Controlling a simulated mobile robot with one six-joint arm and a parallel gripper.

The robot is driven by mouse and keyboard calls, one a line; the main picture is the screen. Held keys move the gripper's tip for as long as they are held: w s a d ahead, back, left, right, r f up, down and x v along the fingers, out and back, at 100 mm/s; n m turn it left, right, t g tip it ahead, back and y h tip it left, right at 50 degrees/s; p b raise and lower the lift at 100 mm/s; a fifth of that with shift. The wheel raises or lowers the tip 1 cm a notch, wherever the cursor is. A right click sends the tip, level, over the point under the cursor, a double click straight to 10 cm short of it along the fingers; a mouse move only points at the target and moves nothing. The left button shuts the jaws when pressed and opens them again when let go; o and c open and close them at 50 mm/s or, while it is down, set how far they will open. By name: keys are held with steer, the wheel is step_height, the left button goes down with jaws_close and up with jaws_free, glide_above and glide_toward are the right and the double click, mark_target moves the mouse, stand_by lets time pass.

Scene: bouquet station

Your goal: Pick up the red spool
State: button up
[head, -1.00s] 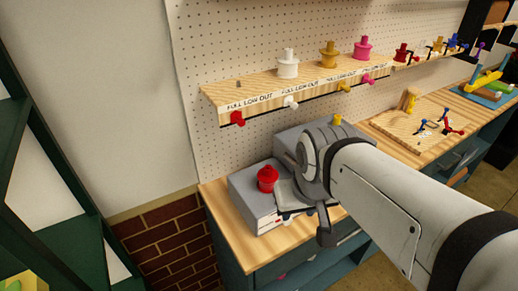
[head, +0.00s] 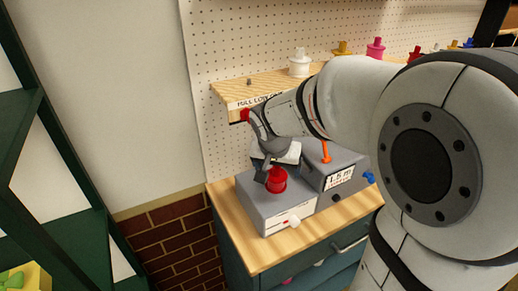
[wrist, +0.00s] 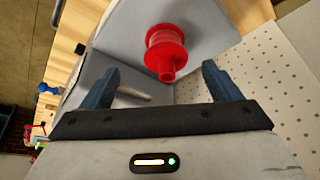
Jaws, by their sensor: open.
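The red spool (head: 277,182) stands upright on top of a grey box (head: 254,205) at the left end of the wooden bench. My gripper (head: 265,165) is just above and behind the spool in the head view, with a dark finger close to its left side. In the wrist view the red spool (wrist: 166,52) lies ahead of the gap between the two blue fingers of my gripper (wrist: 160,78). The fingers are wide apart with nothing between them. I cannot tell whether a finger touches the spool.
A second grey box (head: 340,172) with an orange lever stands to the right. A wooden shelf (head: 235,92) with a white spool (head: 299,64) and other coloured spools runs above, along the pegboard (head: 225,40). A green rack (head: 45,130) is at the left.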

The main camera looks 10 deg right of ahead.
mark_target(276, 174)
steer(key=shift+w+a+f, duration=0.1)
steer(key=shift+w+f, duration=0.65)
steer(key=p+x, duration=0.1)
steer(key=x, duration=0.5)
steer(key=shift+w+f+p, duration=0.2)
steer(key=shift+f+p, duration=0.1)
steer(key=shift+f, duration=0.1)
steer(key=shift+c, duration=0.5)
steer(key=c, duration=1.1)
steer(key=shift+r, duration=0.1)
